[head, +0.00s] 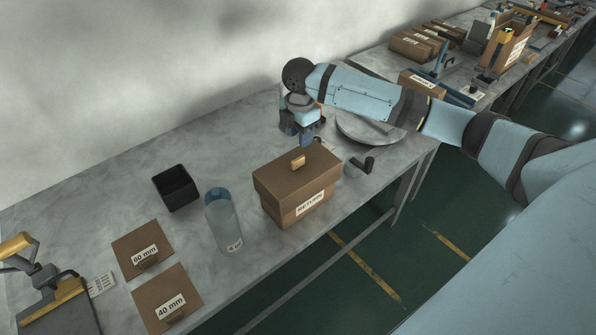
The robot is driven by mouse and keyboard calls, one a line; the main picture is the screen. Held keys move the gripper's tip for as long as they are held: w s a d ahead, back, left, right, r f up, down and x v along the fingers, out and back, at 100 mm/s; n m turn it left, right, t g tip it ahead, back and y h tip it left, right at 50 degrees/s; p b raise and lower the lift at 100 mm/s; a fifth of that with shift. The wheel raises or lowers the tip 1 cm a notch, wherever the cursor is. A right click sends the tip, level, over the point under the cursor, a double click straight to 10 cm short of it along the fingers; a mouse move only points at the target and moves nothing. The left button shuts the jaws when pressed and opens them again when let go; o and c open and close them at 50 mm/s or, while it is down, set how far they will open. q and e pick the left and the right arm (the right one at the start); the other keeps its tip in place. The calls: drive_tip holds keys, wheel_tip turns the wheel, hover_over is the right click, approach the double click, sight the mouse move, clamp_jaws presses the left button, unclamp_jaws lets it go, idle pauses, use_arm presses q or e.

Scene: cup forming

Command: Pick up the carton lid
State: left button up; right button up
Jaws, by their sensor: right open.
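The carton lid (279,176) is brown and sits on the brown carton (285,213), which has a white label reading RETURN. A small tan knob (298,161) stands up from the middle of the lid. My right gripper (304,141) is open and empty, pointing down just behind and above the knob, apart from it as far as I can tell. Its exact height over the lid is hard to judge. My left gripper is not in view.
A clear cylinder (223,222) and a black open box (176,187) stand left of the carton. Flat brown boards marked 60 mm (142,247) and 40 mm (167,298) lie further left. A round grey plate (368,128) with a dark handle is behind right. The table's front edge is close.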

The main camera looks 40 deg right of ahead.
sight(298, 159)
wheel_tip(298, 159, down, 4)
drive_tip(key=shift+f, duration=0.1)
drive_tip(key=shift+a+f+p, duration=0.2)
drive_tip(key=shift+f+p, duration=0.65)
drive_tip(key=shift+f, duration=1.9)
clamp_jaws()
